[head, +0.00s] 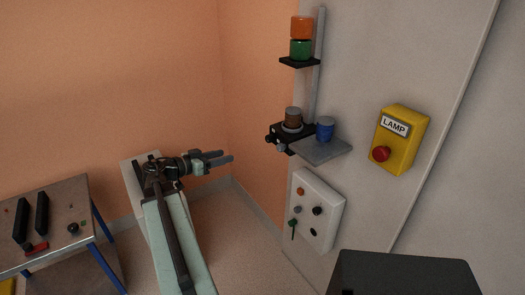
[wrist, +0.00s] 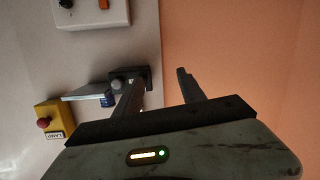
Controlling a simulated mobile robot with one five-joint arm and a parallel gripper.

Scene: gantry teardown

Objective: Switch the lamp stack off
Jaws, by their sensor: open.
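The lamp stack is an orange lamp (head: 302,27) above a green lamp (head: 300,49) on a small black shelf by a grey post on the wall. A yellow box (head: 405,130) labelled LAMP with a red button (head: 380,154) is on the grey wall to the right. The yellow box (wrist: 49,117) and its red button (wrist: 43,122) also show at the left of the wrist view. My gripper (head: 226,157) is open and empty, left of the wall fittings and well apart from the box. Its fingers (wrist: 158,85) show spread in the wrist view.
A grey shelf (head: 325,151) with a blue cylinder (head: 325,129) juts from the wall, beside a black clamp (head: 290,134) holding a brown cylinder. A white control panel (head: 314,212) is below. A worktable (head: 65,200) stands at the left; a dark box (head: 405,275) is in front.

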